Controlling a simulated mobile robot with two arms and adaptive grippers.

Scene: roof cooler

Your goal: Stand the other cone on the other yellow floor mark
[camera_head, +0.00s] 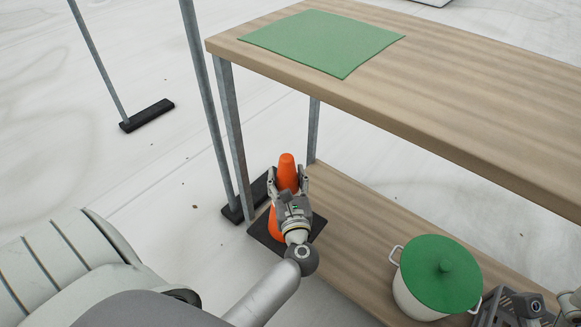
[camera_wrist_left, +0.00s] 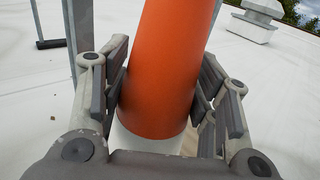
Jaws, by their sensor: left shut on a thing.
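An orange cone (camera_head: 286,172) with a square black base (camera_head: 318,226) is upright at the left end of the lower shelf. I cannot tell whether its base rests on the shelf or is just above it. My left gripper (camera_head: 288,186) is shut on the cone, with a finger on each side of its upper body. In the left wrist view the orange cone (camera_wrist_left: 166,65) fills the space between the fingers, with a pale band below. No yellow floor mark and no second cone show. Grey parts at the lower right edge look like my right gripper (camera_head: 560,301), mostly cut off.
The wooden table top (camera_head: 440,95) with a green mat (camera_head: 325,42) overhangs the lower shelf (camera_head: 350,215). A white pot with a green lid (camera_head: 440,272) and a dark crate (camera_head: 497,308) stand to the right. Metal posts on black feet (camera_head: 147,114) stand left; pale floor lies open beyond.

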